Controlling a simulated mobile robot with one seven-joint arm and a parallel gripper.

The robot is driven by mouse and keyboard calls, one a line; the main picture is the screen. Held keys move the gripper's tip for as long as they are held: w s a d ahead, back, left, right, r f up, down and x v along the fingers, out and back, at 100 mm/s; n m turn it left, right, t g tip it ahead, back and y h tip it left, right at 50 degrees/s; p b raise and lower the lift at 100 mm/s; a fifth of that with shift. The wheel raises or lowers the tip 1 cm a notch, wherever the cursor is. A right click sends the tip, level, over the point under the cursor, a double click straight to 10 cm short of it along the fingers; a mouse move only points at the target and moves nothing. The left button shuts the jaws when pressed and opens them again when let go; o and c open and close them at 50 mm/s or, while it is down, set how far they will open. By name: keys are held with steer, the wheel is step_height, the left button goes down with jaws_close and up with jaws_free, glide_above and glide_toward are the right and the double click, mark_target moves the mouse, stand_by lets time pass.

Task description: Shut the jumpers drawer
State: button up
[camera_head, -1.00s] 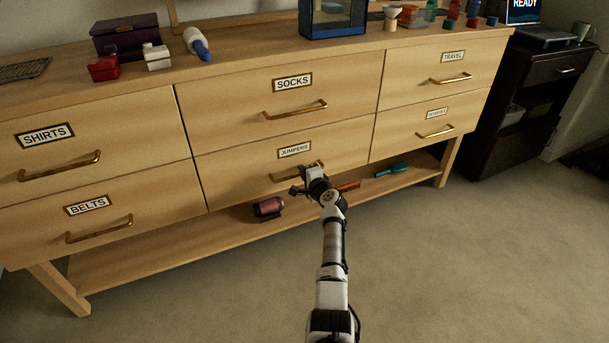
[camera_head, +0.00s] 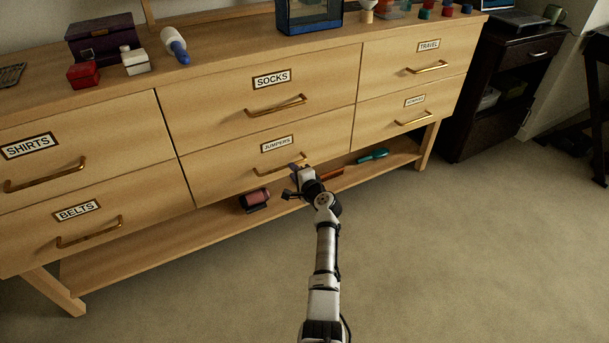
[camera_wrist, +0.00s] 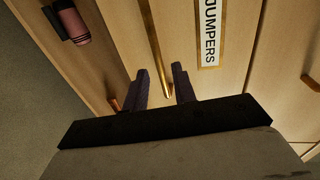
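The JUMPERS drawer (camera_head: 230,170) is the lower middle drawer of a pale wooden dresser. Its front looks level with its neighbours. Its brass handle (camera_head: 268,171) sits below the label, with the right part close behind my gripper in the head view. My gripper (camera_head: 291,181) is at the handle's right part, in front of the drawer. In the wrist view the two dark fingers (camera_wrist: 161,88) are apart, and the handle bar (camera_wrist: 156,45) runs down to the gap between them. I cannot tell whether they touch it. The JUMPERS label (camera_wrist: 210,32) shows there too.
The SOCKS drawer (camera_head: 215,95) is above and the BELTS drawer (camera_head: 150,200) is at the left. A pinkish cylinder (camera_head: 256,199) and a teal item (camera_head: 372,156) lie on the low shelf (camera_head: 130,262). The carpet (camera_head: 450,260) in front is clear.

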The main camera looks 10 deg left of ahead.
steer(key=p+v, duration=0.3)
steer(key=v, duration=0.4)
steer(key=shift+s+d, duration=0.2)
steer(key=shift+s, duration=0.05)
